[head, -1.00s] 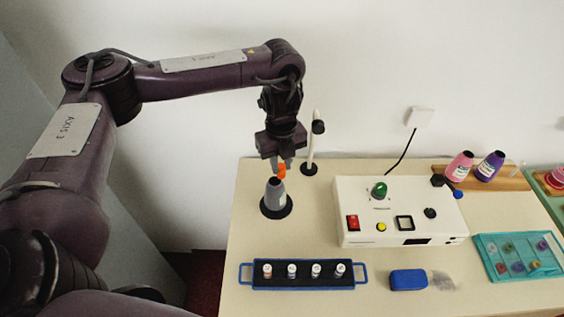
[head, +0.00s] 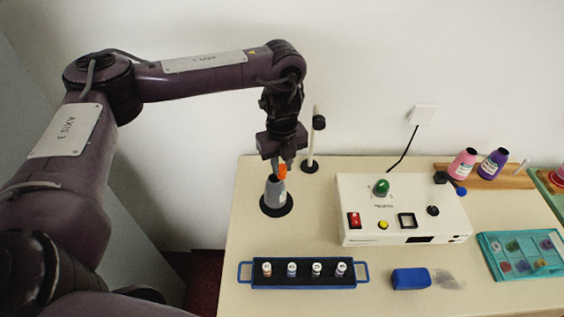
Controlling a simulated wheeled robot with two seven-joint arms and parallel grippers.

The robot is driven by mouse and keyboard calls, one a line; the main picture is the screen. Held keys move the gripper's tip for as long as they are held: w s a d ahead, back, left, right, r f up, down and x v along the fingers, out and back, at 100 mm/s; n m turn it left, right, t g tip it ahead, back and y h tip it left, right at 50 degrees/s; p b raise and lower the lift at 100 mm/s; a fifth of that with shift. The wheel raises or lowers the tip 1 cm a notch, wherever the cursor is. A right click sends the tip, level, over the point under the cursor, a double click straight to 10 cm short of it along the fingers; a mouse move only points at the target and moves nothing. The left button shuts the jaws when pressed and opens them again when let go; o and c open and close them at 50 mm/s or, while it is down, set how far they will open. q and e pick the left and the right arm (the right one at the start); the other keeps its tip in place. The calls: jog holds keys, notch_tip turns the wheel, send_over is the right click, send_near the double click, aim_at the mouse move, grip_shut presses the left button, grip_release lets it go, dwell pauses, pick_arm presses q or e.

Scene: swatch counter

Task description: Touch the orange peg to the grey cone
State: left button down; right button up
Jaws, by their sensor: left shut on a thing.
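The grey cone (head: 275,194) stands upright on a round black base at the back left of the counter. My left gripper (head: 281,168) points down just above the cone and is shut on the orange peg (head: 283,172). The peg is at the height of the cone's dark top and overlaps its right side in the head view. I cannot tell for sure whether they touch. My right gripper is not in view.
A thin post (head: 311,145) on a black base stands close behind the gripper. A white control box (head: 400,210) is to the right. A blue tray (head: 245,272) with several vials and a blue eraser (head: 411,279) lie in front.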

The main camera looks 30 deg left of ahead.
pick_arm(q)
jog(key=shift+f, duration=0.25)
jog(key=shift+s+f, duration=0.1)
dwell(0.6)
jog(key=shift+f, duration=0.1)
dwell(0.4)
jog(key=shift+r+p, duration=0.8)
jog(key=shift+p, duration=0.15)
jog(key=shift+r+p, duration=1.85)
jog(key=shift+p, duration=0.1)
jog(key=shift+f, duration=0.1)
